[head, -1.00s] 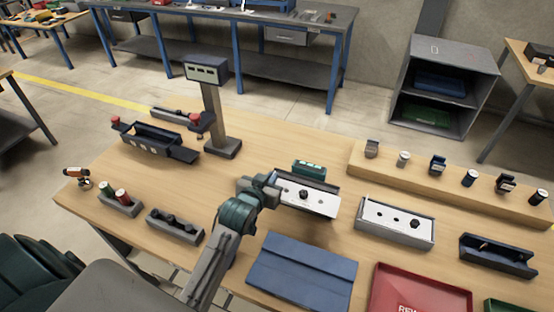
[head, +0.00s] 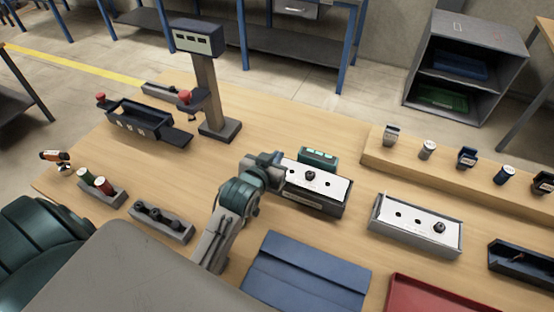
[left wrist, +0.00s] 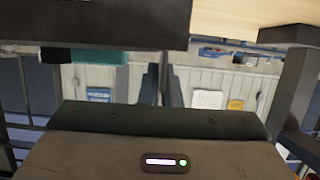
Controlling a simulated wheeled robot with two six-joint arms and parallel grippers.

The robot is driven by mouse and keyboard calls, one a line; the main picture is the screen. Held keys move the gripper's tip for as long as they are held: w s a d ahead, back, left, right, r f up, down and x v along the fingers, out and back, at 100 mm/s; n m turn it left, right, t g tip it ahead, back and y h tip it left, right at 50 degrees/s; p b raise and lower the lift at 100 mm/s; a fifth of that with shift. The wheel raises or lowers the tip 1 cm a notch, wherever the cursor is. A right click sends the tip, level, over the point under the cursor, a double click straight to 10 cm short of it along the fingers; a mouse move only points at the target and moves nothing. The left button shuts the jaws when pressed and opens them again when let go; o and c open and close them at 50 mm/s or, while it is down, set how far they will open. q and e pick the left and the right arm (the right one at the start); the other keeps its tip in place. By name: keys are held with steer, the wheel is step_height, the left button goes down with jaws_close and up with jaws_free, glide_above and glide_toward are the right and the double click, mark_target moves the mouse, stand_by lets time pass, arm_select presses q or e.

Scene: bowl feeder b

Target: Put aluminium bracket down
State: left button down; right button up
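The aluminium bracket (head: 322,184) is a pale flat plate with dark holes and a dark knob near its middle. In the head view it is over a grey box-shaped fixture (head: 318,204), roughly level and lined up with it. I cannot tell whether it touches the fixture. My left gripper (head: 279,173) is at the bracket's left end and appears shut on it. In the left wrist view the two fingers (left wrist: 162,85) stand close together; the bracket is not clear there. My right gripper is not in view.
A similar fixture with a pale plate (head: 409,221) stands to the right. A green-topped block (head: 318,157) is just behind the bracket. A blue mat (head: 306,275) and red tray (head: 450,297) lie in front. A display post (head: 205,90) stands back left.

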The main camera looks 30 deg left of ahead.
arm_select(q)
steer(key=shift+s+r, duration=0.1)
steer(key=shift+r, duration=0.1)
steer(key=shift+s+d, duration=0.1)
steer(key=shift+s, duration=0.1)
steer(key=shift+f, duration=0.25)
steer(key=shift+w+f, duration=0.1)
steer(key=shift+f, duration=0.25)
steer(key=c, duration=1.6)
jaws_free()
steer(key=shift+c, duration=0.2)
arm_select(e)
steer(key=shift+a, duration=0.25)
